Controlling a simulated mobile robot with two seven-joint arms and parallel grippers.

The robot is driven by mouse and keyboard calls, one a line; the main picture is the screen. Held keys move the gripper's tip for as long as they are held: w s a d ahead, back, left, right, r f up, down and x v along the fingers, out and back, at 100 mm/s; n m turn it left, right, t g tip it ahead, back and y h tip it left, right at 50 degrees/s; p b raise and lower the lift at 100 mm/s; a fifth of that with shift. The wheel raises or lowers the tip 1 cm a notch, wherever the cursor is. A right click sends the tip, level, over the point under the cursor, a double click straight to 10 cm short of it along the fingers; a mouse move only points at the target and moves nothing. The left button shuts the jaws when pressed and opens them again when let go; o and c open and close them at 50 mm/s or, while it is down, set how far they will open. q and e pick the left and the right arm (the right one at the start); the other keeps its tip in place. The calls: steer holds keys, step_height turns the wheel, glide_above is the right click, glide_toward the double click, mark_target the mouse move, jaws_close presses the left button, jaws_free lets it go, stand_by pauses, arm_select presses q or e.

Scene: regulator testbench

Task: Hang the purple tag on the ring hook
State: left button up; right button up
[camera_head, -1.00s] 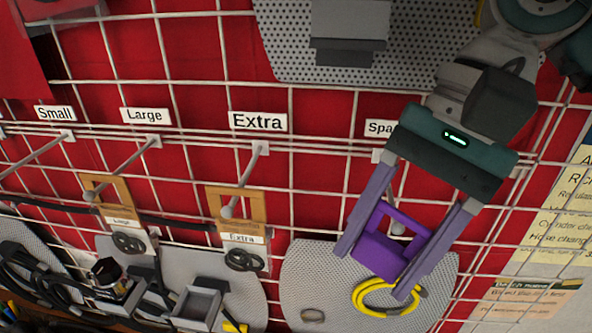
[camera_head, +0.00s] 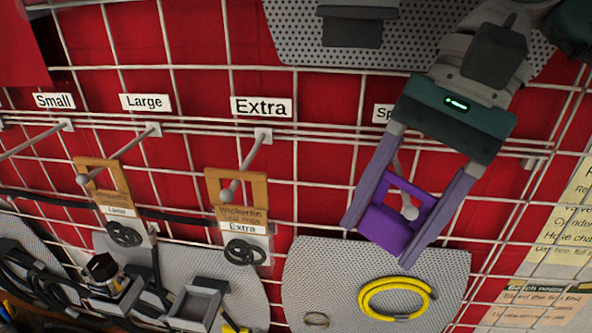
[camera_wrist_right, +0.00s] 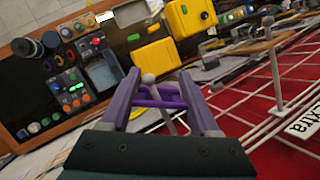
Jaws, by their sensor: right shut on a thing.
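The purple tag (camera_head: 384,226) is a frame with an opening and a solid lower part. My right gripper (camera_head: 384,240) is shut on it, with one finger on each side. A hook (camera_head: 410,212) with a round ball end, under a partly covered label starting "Sp", shows at the tag's opening. In the right wrist view, the ball end (camera_wrist_right: 148,78) stands just beyond the tag's purple bar (camera_wrist_right: 160,100), between the fingers. I cannot tell for sure whether the hook passes through the opening. My left gripper is not in view.
Brown tags with black rings hang on the "Large" hook (camera_head: 88,178) and the "Extra" hook (camera_head: 228,194) to the left. A yellow coil (camera_head: 397,284) lies on a perforated grey panel (camera_head: 345,270) below the purple tag. The white wire grid surrounds the hooks.

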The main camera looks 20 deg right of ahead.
stand_by(0.4)
steer(key=o, duration=1.4)
steer(key=shift+o, duration=0.2)
